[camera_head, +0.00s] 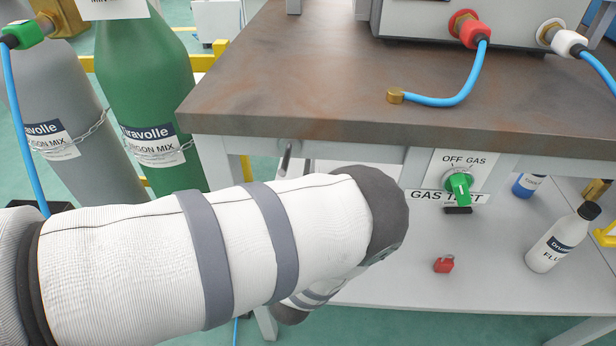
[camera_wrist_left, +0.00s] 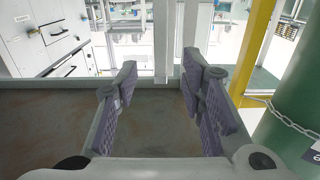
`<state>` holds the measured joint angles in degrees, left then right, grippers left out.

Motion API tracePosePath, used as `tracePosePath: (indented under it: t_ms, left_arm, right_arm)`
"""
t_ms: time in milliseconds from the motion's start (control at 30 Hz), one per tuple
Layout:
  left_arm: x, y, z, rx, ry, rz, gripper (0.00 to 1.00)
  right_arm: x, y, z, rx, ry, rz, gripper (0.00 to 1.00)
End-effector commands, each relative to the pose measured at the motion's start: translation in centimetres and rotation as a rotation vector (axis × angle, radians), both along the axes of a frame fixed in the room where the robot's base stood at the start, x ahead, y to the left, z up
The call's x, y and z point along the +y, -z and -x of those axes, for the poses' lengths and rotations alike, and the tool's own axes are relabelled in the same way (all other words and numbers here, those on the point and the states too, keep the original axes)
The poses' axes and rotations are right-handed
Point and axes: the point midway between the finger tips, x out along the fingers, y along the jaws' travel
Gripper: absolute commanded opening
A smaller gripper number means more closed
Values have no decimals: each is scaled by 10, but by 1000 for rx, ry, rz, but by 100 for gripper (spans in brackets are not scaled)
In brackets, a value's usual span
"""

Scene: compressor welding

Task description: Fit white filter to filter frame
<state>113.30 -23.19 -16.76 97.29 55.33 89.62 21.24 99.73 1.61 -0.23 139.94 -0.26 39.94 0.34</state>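I cannot make out a white filter or a filter frame in either view. My left gripper (camera_wrist_left: 160,72) is open in the left wrist view, with its two dark ridged fingers wide apart and nothing between them. A brown flat surface shows behind and between the fingers. In the head view my left arm, in a white sleeve with grey bands, reaches in from the left in front of the workbench (camera_head: 330,110). I cannot make out its gripper clearly there. My right gripper is not in view.
Green (camera_head: 148,90) and grey (camera_head: 60,120) gas cylinders stand chained left of the bench. A blue hose with a brass end (camera_head: 395,96) lies on the benchtop. A green gas valve (camera_head: 459,186) is on the bench front. A white bottle (camera_head: 562,240) and red padlock (camera_head: 443,264) are on the lower shelf.

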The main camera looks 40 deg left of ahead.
Motion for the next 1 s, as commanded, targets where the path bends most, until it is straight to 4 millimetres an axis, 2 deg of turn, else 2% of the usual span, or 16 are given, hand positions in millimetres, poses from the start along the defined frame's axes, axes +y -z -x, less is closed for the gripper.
tracePosePath:
  t_ms: [167,500,600,767,1000]
  left_arm:
    - [5,2,-8,2,0,0,37]
    - [45,6,-74,5,3,1,37]
    - [54,5,-89,6,2,0,37]
    - [62,3,-101,7,1,1,37]
    - [63,2,-102,5,1,1,37]
  right_arm:
    - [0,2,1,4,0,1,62]
    - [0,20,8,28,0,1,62]
    - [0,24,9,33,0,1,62]
    - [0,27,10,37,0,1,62]
    - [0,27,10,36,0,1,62]
